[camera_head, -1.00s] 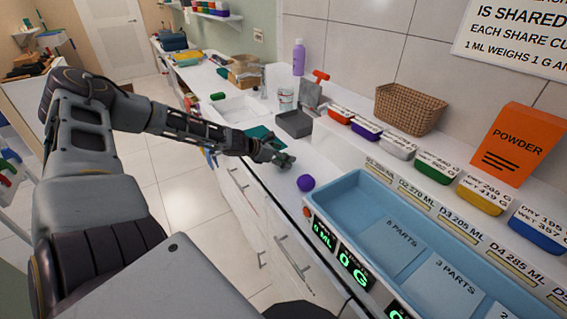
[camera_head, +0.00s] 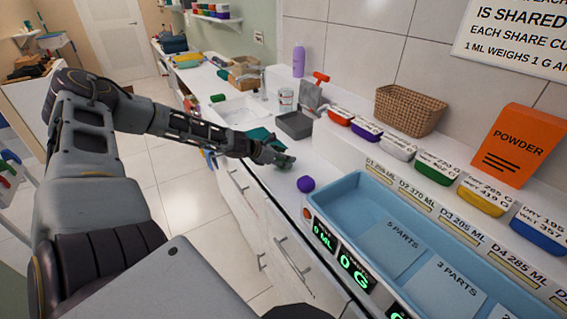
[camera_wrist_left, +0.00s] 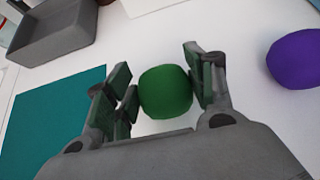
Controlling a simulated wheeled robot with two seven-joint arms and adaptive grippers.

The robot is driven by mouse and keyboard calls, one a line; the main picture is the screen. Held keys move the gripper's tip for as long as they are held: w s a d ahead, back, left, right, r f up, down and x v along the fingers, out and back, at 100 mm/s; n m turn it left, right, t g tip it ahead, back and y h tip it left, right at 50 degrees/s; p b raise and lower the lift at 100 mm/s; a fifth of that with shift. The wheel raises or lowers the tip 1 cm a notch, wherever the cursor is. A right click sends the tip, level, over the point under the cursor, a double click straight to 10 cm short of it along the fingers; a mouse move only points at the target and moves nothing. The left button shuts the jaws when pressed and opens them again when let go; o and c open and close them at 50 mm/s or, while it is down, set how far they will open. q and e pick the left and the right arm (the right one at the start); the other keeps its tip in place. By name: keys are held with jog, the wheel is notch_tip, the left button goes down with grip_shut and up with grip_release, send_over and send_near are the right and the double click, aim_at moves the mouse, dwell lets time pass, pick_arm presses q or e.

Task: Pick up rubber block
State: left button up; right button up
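A rounded dark green block (camera_wrist_left: 166,91) sits between the fingers of my left gripper (camera_wrist_left: 165,88) in the left wrist view. The finger pads appear to touch it on both sides. In the head view, my left gripper (camera_head: 284,160) is low over the white counter, and the block is mostly hidden there by the fingers. I cannot tell from its look whether this block is rubber. A purple rounded object (camera_head: 305,184) lies on the counter to the right of the gripper, apart from it; it also shows in the left wrist view (camera_wrist_left: 297,58). My right gripper is not in view.
A grey tray (camera_head: 294,125) stands behind the gripper and a teal mat (camera_wrist_left: 55,125) lies to its left. A blue tray (camera_head: 345,190) with scale displays is at right. Several coloured bins line the raised ledge near a wicker basket (camera_head: 409,108). Another green piece (camera_head: 217,98) lies near the sink.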

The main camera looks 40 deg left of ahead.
pick_arm(q)
jog(key=c, duration=0.5)
jog(key=shift+r, duration=0.15)
